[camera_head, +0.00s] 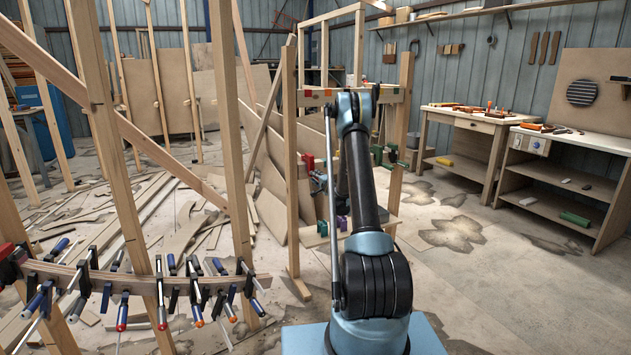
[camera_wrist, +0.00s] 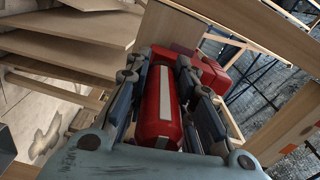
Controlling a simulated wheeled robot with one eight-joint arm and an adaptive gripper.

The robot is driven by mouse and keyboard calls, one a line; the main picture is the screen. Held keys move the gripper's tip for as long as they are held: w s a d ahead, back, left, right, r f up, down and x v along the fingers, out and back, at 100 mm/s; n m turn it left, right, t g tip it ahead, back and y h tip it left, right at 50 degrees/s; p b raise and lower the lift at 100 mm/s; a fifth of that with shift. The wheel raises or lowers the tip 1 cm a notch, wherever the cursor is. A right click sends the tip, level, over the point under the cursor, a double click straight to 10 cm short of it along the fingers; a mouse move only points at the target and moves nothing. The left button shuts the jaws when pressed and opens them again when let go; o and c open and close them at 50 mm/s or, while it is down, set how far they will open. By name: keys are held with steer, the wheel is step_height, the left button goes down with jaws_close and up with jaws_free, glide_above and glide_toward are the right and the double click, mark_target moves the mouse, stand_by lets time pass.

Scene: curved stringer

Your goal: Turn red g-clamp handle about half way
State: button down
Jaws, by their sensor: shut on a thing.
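The red g-clamp (camera_head: 308,161) is on the wooden frame, just left of my arm in the head view. In the wrist view its red body (camera_wrist: 208,72) shows beyond the fingers, beside wood. My gripper (camera_wrist: 162,66) has its dark fingers on both sides of a rounded red part with a pale stripe (camera_wrist: 158,112), and is shut on it. I take this part to be the clamp's handle. In the head view my gripper (camera_head: 319,183) is small and partly hidden by my arm. The handle's exact angle cannot be told.
Green clamps (camera_head: 384,156) are right of my arm, and purple clamps (camera_head: 342,223) are lower on the frame. Wooden posts (camera_head: 290,150) stand close by. A curved stringer (camera_head: 140,283) with several clamps is at left. Workbenches (camera_head: 480,125) stand at right, beyond open floor.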

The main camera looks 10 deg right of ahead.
steer(key=shift+m, duration=0.6)
steer(key=shift+d, duration=0.1)
steer(key=c, duration=1.3)
jaws_free()
steer(key=shift+c, duration=0.2)
steer(key=v, duration=1.2)
